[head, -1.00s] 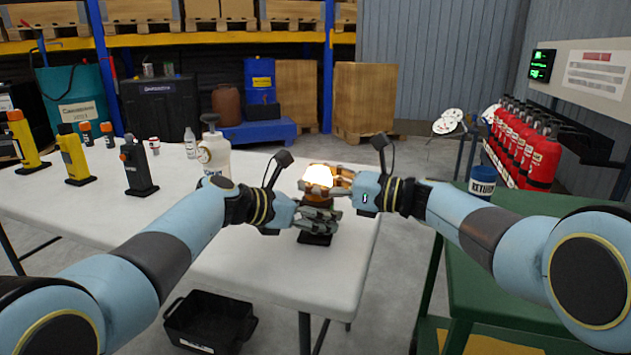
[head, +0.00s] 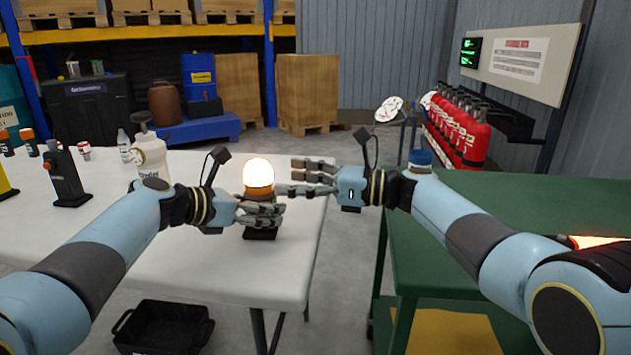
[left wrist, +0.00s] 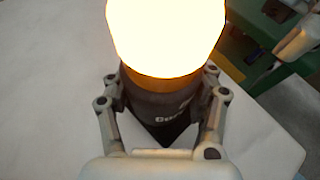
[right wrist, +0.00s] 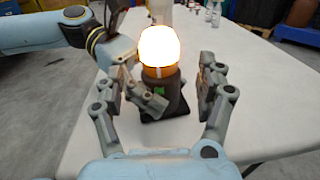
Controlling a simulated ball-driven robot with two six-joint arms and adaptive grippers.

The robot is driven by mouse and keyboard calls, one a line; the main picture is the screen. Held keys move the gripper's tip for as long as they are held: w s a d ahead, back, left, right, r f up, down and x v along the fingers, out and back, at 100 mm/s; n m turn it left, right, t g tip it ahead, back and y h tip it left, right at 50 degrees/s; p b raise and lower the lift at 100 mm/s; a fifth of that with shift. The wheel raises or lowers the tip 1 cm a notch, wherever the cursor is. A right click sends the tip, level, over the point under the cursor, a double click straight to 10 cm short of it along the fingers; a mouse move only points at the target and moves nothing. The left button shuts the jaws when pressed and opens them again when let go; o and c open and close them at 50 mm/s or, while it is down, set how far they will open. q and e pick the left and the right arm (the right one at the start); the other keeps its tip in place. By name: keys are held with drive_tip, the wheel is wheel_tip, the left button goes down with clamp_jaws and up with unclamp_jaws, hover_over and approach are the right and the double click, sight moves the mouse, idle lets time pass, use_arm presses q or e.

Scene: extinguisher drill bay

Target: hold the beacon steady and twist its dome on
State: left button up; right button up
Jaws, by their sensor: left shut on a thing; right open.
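The beacon (head: 261,233) stands upright on the white table near its right edge, with a dark body and a square black base. Its glowing dome (head: 258,173) sits on top above an orange collar, and it is lit bright white-yellow. My left gripper (head: 264,212) is shut around the dark body; the left wrist view shows a finger on each side of the body (left wrist: 160,112). My right gripper (head: 309,177) is open and empty, just right of the dome. In the right wrist view its fingers (right wrist: 172,92) are spread, with the beacon beyond them.
The white table (head: 200,262) also holds a white pump bottle (head: 150,155) and a dark upright unit (head: 66,178) at the left. A green table (head: 470,200) is at the right. A black bin (head: 163,328) lies on the floor in front.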

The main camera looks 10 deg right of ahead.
drive_tip(key=v, duration=0.4)
drive_tip(key=shift+s+d, duration=0.1)
drive_tip(key=shift+d, duration=0.1)
use_arm(q)
drive_tip(key=o, duration=1.6)
drive_tip(key=shift+o, duration=0.2)
drive_tip(key=shift+a, duration=0.1)
